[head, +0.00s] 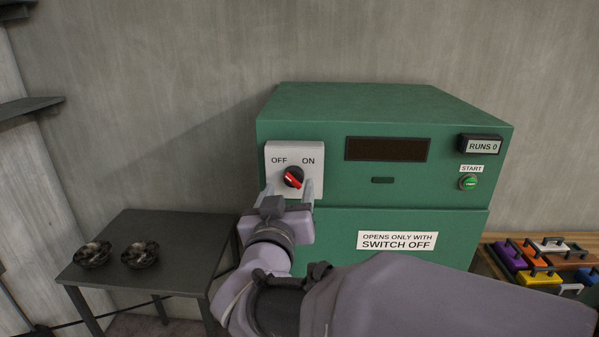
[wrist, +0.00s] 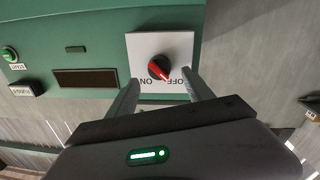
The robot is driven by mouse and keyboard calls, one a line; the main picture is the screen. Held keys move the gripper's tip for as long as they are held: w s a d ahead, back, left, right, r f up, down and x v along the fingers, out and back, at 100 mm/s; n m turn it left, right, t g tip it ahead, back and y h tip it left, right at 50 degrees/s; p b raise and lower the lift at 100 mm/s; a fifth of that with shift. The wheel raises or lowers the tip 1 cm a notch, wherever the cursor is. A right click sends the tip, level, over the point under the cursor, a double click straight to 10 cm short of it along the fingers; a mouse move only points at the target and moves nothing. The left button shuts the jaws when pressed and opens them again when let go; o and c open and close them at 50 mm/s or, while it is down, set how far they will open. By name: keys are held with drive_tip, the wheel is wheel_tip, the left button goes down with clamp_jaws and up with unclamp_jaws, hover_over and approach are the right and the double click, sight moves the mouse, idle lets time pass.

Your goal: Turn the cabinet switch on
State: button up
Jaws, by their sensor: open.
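The cabinet switch is a black round knob with a red bar (head: 293,177) on a light grey plate (head: 273,151) marked OFF at left and ON at right. The bar slants from the OFF side at upper left to lower right. In the wrist view, turned upside down, the knob (wrist: 158,68) has its red bar slanting toward the OFF label. My gripper (head: 288,188) is open just in front of the plate, one finger on each side below the knob. The fingers appear apart from the knob; any contact with the plate is unclear.
The green cabinet (head: 350,103) has a dark window, a green START button (head: 469,183), a RUNS 0 display (head: 482,146) and a lower door labelled OPENS ONLY WITH SWITCH OFF (head: 397,241). A dark table (head: 185,225) with two bowls stands left. Several coloured handled blocks sit right.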

sight(295, 182)
drive_tip(key=w, duration=0.4)
drive_tip(key=shift+w+d, duration=0.2)
drive_tip(key=shift+d, duration=0.05)
clamp_jaws()
drive_tip(key=shift+m+b, duration=0.3)
drive_tip(key=shift+b, duration=0.1)
drive_tip(key=m+b, duration=0.2)
drive_tip(key=shift+f+m, duration=0.15)
drive_tip(key=shift+m, duration=0.25)
drive_tip(key=m+b, duration=0.3)
drive_tip(key=m, duration=0.2)
drive_tip(key=shift+d+g+b, duration=0.15)
drive_tip(key=shift+g+b, duration=0.15)
drive_tip(key=shift+b, duration=0.05)
drive_tip(key=m+b, duration=0.2)
drive_tip(key=m, duration=0.2)
drive_tip(key=shift+d+y, duration=0.1)
drive_tip(key=shift+y, duration=0.2)
drive_tip(key=shift+m+y+b, duration=0.3)
drive_tip(key=shift+m+b, duration=1.05)
drive_tip(key=shift+m, duration=0.95)
